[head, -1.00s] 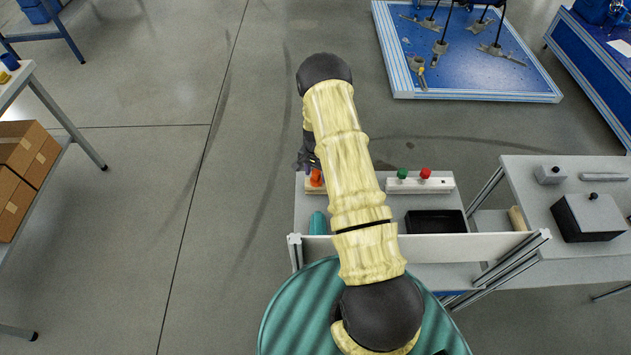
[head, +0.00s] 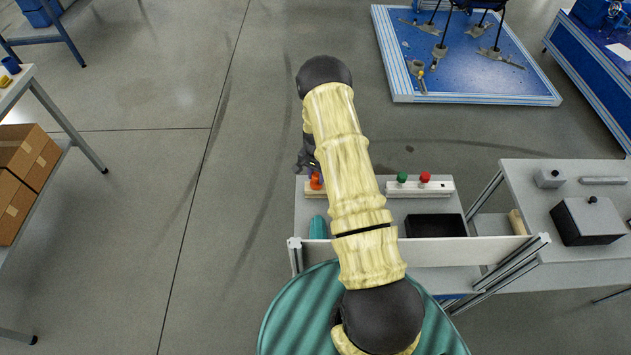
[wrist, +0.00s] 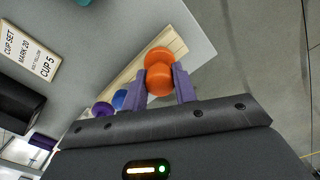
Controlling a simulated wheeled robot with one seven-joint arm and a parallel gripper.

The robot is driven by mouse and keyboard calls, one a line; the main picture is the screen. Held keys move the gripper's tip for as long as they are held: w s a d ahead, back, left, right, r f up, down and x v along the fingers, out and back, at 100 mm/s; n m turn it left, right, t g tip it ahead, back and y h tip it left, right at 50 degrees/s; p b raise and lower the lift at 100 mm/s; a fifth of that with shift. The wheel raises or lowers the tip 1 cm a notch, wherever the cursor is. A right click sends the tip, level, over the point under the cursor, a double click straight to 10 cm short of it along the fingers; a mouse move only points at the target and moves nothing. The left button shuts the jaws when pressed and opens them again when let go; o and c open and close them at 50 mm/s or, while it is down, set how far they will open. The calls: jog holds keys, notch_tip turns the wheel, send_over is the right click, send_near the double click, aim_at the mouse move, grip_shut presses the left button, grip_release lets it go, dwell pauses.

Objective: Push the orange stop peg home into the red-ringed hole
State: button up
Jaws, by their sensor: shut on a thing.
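The orange stop peg (wrist: 159,78) is in the wrist view, between the two purple fingers of my gripper (wrist: 164,88). My gripper is shut on it. Its rounded top and a second orange rounded part beyond show over a pale wooden rack (wrist: 128,73). In the head view the orange peg (head: 316,182) shows at the left end of the bench, beside my arm, which hides most of my gripper. Whether the peg is still seated in the rack cannot be told. I see no red-ringed hole in either view.
A blue peg (wrist: 119,98) and a purple peg (wrist: 103,109) sit close beside my gripper. A white box (head: 419,188) with green and red buttons and a black tray (head: 436,225) are on the bench. A label card (wrist: 30,52) lies at left.

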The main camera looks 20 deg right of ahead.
jog(key=shift+r+p, duration=0.3)
jog(key=shift+r, duration=0.4)
jog(key=shift+r+p, duration=0.4)
jog(key=shift+r, duration=0.25)
jog(key=shift+r, duration=0.35)
jog(key=shift+r, duration=0.1)
jog(key=shift+r+p, duration=1.25)
jog(key=shift+r, duration=0.75)
